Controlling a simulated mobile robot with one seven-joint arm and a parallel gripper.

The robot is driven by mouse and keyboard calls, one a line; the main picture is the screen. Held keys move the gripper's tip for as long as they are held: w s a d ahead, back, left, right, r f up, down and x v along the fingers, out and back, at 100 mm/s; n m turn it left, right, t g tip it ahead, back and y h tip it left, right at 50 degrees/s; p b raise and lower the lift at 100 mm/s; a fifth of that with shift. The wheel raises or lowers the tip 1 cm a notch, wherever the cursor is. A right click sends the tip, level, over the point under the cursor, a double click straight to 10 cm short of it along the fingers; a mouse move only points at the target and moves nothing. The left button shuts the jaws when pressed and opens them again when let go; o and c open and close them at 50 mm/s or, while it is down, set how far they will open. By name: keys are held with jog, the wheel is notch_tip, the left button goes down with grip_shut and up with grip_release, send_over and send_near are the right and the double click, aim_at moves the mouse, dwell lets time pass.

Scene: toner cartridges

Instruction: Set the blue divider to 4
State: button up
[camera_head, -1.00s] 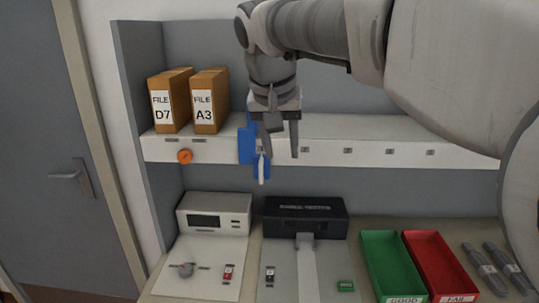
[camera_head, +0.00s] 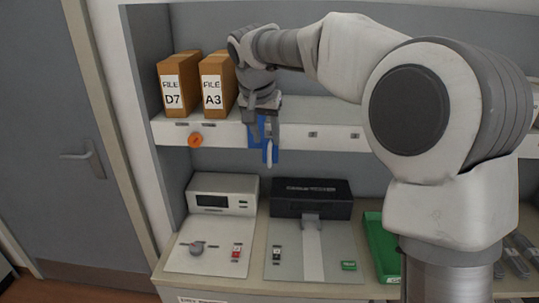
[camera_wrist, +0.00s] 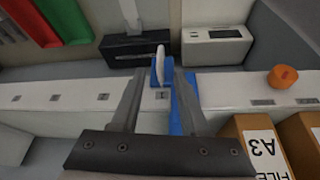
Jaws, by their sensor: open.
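The blue divider (camera_head: 270,153) stands at the shelf's front edge, right of the FILE A3 box. In the wrist view my gripper (camera_wrist: 158,76) has a finger on each side of the handle's line, and the handle shows between and just beyond the tips. Contact cannot be told. Small label plates (camera_head: 313,134) run along the shelf edge; their numbers are too small to read.
File boxes D7 (camera_head: 174,92) and A3 (camera_head: 213,90) stand on the shelf at left. An orange knob (camera_head: 195,140) is on the shelf edge. Below are a white device (camera_head: 223,192), a black tester (camera_head: 311,198) and a green tray (camera_head: 378,245).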

aim_at(269, 151)
jog(key=x, duration=0.8)
jog(key=shift+c, duration=0.3)
grip_shut()
jog(key=shift+r, duration=0.1)
dwell(0.9)
